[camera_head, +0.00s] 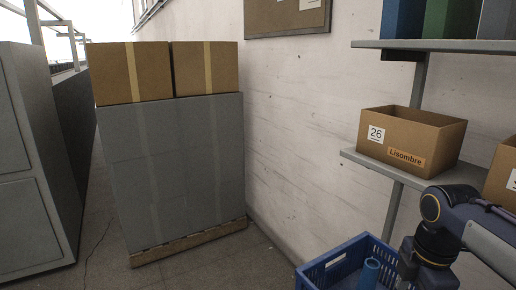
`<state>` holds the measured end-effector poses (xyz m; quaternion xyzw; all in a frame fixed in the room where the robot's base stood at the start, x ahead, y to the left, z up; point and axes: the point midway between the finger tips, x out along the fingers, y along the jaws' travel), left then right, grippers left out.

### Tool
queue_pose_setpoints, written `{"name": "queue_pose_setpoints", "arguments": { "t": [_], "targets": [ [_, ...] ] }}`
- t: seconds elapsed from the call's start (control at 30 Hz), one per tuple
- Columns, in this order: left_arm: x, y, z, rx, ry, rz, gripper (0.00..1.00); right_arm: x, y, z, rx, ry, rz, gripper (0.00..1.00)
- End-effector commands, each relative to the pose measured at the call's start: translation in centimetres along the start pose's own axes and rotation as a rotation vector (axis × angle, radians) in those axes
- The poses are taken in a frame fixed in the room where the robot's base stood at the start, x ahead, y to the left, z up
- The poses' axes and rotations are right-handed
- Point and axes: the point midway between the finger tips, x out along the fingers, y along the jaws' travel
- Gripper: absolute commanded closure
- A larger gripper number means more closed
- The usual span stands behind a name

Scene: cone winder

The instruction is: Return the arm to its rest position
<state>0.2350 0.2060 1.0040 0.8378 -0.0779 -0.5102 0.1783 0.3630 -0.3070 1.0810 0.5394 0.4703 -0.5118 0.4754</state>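My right arm (449,225) comes in from the right edge, dark with an orange-ringed joint. It bends downward beside and partly in front of a blue crate (335,262) at the bottom right. Its lower part is cut off by the bottom edge, so the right gripper's fingers do not show. A blue tube-like piece (369,273) stands in the crate, left of the arm. I cannot tell whether the arm touches the crate. My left arm and gripper are not in view.
A shelf (362,163) at the right holds a cardboard box (408,140) labelled 26 "Lisombre", close above the arm. A grey-wrapped pallet load (175,170) with two cartons stands at centre left. Grey cabinets (35,160) line the left. Floor between pallet and crate is clear.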

Motion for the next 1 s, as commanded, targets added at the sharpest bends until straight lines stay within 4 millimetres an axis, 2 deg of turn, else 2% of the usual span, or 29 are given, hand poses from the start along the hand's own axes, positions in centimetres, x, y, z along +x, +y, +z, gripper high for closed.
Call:
{"name": "queue_pose_setpoints", "arguments": {
  "t": [0.17, 0.37, 0.57, 0.73, 0.83, 1.0],
  "targets": [
    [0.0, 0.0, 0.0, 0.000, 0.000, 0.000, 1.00, 0.2, -1.7, -0.8, 0.150, 0.032, 0.041, 0.40],
    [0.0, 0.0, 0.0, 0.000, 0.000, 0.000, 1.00, 1.1, -4.5, -2.2, 0.419, 0.109, 0.096, 0.40],
    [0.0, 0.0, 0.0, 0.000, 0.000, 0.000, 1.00, 3.0, -8.6, -4.5, 0.834, 0.268, 0.139, 0.40],
    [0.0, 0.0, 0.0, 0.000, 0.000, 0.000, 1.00, 5.6, -12.2, -7.0, 1.280, 0.478, 0.112, 0.40],
    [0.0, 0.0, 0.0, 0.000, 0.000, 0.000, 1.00, 6.8, -13.4, -7.9, 1.454, 0.566, 0.075, 0.40],
    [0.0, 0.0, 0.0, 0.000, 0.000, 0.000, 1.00, 7.5, -14.1, -8.6, 1.569, 0.623, 0.043, 0.40]
  ]
}}
